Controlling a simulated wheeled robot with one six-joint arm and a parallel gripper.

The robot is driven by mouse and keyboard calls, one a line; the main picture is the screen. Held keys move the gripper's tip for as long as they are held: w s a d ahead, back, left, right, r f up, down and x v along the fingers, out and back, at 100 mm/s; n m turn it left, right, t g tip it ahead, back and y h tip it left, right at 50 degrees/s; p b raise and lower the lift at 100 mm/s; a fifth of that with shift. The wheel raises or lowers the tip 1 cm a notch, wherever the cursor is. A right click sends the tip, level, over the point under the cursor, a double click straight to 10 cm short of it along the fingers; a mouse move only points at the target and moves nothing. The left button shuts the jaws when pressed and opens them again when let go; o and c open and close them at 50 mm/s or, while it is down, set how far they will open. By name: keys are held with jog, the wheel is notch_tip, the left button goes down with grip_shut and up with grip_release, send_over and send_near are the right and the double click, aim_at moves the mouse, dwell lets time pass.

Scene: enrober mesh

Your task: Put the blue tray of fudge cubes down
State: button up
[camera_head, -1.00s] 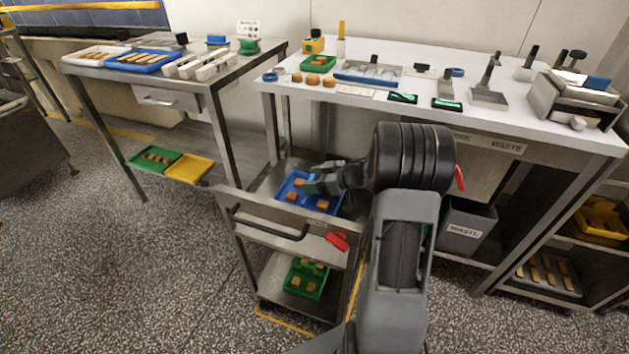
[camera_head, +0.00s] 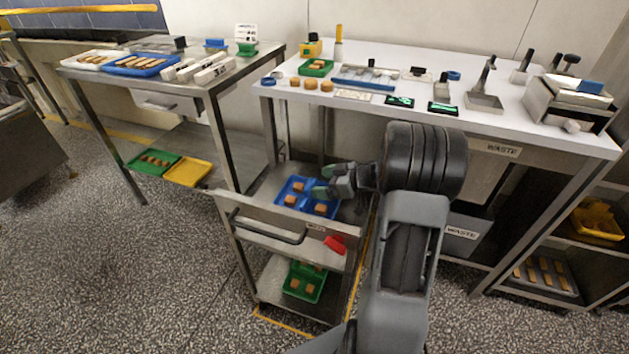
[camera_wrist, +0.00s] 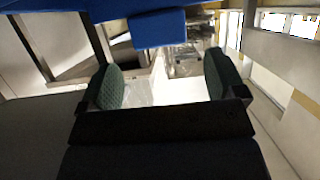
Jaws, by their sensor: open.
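The blue tray (camera_head: 305,198) of fudge cubes lies on the top of the steel trolley (camera_head: 268,207). Several brown cubes show in it. My gripper (camera_head: 322,180) is at the tray's far right side, its fingers pointing left. In the wrist view my gripper (camera_wrist: 163,82) is open, with two green pads apart and nothing between them. A blue part of the tray (camera_wrist: 157,26) shows beyond and above the fingers there, apart from the pads. My wrist hides a bit of the trolley top.
A green tray (camera_head: 304,283) with cubes is on the trolley's lower shelf. A white-topped table (camera_head: 420,75) with tools stands behind, and a steel table (camera_head: 200,85) with trays stands at the left. A grey waste bin (camera_head: 462,245) is right of my arm.

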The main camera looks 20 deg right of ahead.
jog(key=p+v, duration=0.2)
jog(key=v, duration=0.6)
jog(key=shift+s+d, duration=0.1)
jog(key=shift+s, duration=0.05)
